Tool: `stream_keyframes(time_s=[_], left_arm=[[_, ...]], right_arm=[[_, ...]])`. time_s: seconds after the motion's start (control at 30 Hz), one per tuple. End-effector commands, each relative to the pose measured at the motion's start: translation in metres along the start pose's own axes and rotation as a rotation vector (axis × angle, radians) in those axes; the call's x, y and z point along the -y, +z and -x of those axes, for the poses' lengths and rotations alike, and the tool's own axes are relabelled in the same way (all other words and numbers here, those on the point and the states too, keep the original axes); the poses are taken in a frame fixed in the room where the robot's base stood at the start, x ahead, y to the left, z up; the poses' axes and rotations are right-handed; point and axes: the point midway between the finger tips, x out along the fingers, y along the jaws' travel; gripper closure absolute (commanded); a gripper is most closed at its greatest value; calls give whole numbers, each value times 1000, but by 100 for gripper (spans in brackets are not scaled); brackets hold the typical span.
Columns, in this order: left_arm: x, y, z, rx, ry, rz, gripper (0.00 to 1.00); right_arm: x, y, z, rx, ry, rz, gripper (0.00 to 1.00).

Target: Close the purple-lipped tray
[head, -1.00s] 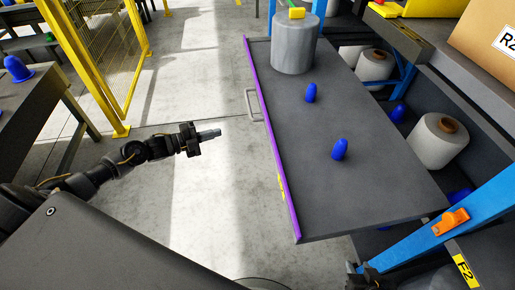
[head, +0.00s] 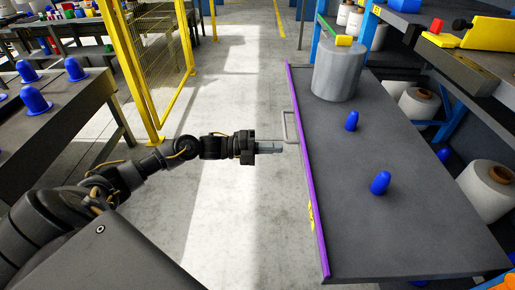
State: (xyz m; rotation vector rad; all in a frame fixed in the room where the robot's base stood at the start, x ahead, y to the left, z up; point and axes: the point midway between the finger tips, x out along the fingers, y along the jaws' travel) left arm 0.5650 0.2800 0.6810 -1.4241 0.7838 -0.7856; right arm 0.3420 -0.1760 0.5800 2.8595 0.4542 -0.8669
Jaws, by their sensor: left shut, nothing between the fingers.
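The purple-lipped tray (head: 400,195) is a dark grey sheet pulled out from the rack on the right. Its purple lip (head: 306,165) faces left, towards my arm, and carries a grey bar handle (head: 289,127). My left gripper (head: 282,147) is shut and empty. Its fingertips point right, at the lower end of the handle close to the lip; I cannot tell whether they touch. My right gripper is not in view.
A table with blue bobbins (head: 35,100) stands at the left. A yellow mesh fence (head: 150,60) stands behind it. The rack at the right holds white yarn rolls (head: 488,190). The floor (head: 235,95) between table and tray is clear.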

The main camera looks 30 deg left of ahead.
Motion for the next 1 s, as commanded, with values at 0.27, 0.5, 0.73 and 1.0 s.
stream_keyframes(time_s=[0.27, 0.5, 0.73, 1.0], left_arm=[[0, 0, -46, 0, -1, 1, 100], [-1, 0, -60, 0, 1, 1, 100], [-1, 0, -61, 1, 1, 1, 100], [0, 1, -62, 7, 0, 1, 100]], right_arm=[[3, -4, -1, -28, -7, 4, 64], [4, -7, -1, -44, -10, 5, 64], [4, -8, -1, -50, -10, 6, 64], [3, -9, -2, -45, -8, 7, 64]])
